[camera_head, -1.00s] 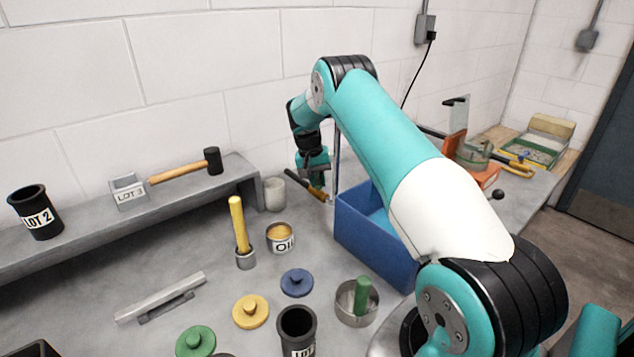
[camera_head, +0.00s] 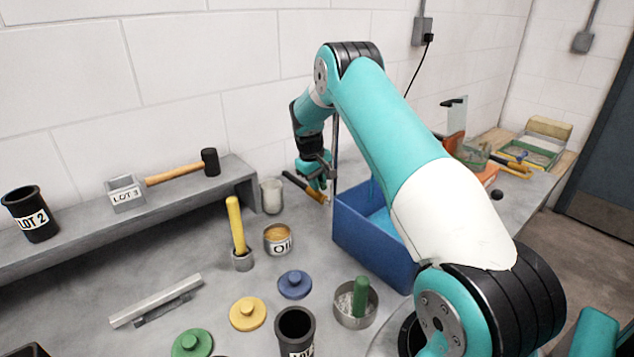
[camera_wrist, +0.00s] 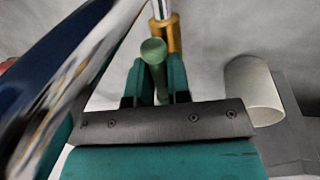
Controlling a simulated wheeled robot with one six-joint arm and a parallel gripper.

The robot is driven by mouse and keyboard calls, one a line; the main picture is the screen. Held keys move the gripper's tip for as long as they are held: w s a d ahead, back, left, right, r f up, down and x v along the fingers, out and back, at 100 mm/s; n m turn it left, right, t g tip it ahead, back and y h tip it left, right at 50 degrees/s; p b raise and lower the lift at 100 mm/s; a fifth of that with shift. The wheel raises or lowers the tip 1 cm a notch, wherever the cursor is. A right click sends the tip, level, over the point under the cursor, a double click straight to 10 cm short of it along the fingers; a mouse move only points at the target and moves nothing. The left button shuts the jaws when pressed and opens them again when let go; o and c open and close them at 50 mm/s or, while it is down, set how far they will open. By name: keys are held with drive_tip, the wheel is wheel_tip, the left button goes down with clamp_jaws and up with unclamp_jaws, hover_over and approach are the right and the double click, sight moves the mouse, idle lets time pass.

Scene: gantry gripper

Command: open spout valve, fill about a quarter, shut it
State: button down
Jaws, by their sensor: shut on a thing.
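My gripper (camera_head: 320,186) is at the thin upright pipe (camera_head: 335,150) beside the blue bin. In the wrist view its teal fingers (camera_wrist: 155,82) are shut on a green round-ended valve handle (camera_wrist: 153,52). A brass valve body (camera_wrist: 166,36) on a bright metal pipe (camera_wrist: 162,8) shows just beyond the handle. A whitish cup (camera_head: 271,196) stands on the bench left of my gripper, apart from it; it also shows in the wrist view (camera_wrist: 240,85). The cup's inside and the spout's outlet are hard to make out, and I cannot tell whether anything flows.
The blue bin (camera_head: 362,236) stands right of the pipe. An oil tin (camera_head: 278,241), a yellow-handled tool (camera_head: 237,225), coloured lids (camera_head: 295,284) and a steel dish with a green stick (camera_head: 351,318) crowd the front. A raised shelf (camera_head: 150,208) runs along the wall.

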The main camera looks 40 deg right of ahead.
drive_tip(key=shift+r, duration=0.1)
idle(0.4)
drive_tip(key=c, duration=1.1)
unclamp_jaws()
drive_tip(key=a+r+b, duration=0.2)
drive_tip(key=a+r, duration=0.1)
drive_tip(key=r, duration=1.4)
drive_tip(key=shift+a, duration=0.2)
drive_tip(key=shift+w+a, duration=0.1)
